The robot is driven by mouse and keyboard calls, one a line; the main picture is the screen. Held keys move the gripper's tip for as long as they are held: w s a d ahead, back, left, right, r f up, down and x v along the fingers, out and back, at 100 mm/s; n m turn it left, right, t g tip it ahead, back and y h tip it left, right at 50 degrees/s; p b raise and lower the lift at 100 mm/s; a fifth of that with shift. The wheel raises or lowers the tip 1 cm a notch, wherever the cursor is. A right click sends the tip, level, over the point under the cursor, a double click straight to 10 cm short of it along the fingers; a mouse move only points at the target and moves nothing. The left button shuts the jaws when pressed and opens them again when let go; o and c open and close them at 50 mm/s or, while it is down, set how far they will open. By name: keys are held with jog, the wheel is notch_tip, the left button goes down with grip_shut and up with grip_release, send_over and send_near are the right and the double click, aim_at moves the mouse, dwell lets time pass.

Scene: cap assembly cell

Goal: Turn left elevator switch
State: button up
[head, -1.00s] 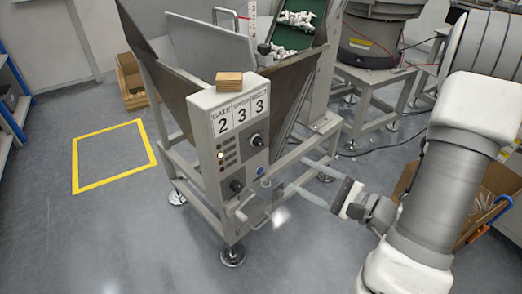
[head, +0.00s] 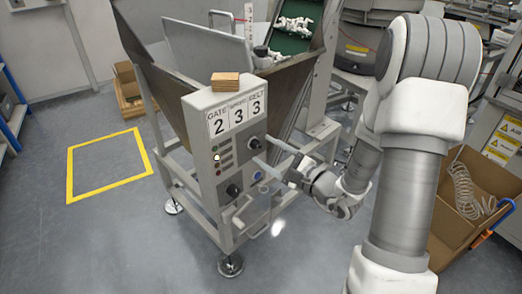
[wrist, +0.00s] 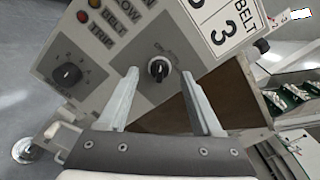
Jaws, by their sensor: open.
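The grey control panel (head: 215,190) on the front of the hopper carries two black rotary knobs. The upper right switch (wrist: 158,67) has a light pointer mark and shows between my fingertips in the wrist view; it also shows in the head view (head: 254,143). The lower left knob (head: 233,190) has a dial scale around it and shows at left in the wrist view (wrist: 67,74). My gripper (head: 261,150) is open, its fingers pointing at the panel on either side of the upper switch. I cannot tell whether they touch it.
A wooden block (head: 226,81) sits on top of the panel. A metal handle (head: 240,220) juts out low down. A cardboard box (head: 460,215) stands at right.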

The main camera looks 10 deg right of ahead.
aim_at(255, 145)
jog(key=shift+x, duration=1.3)
grip_shut()
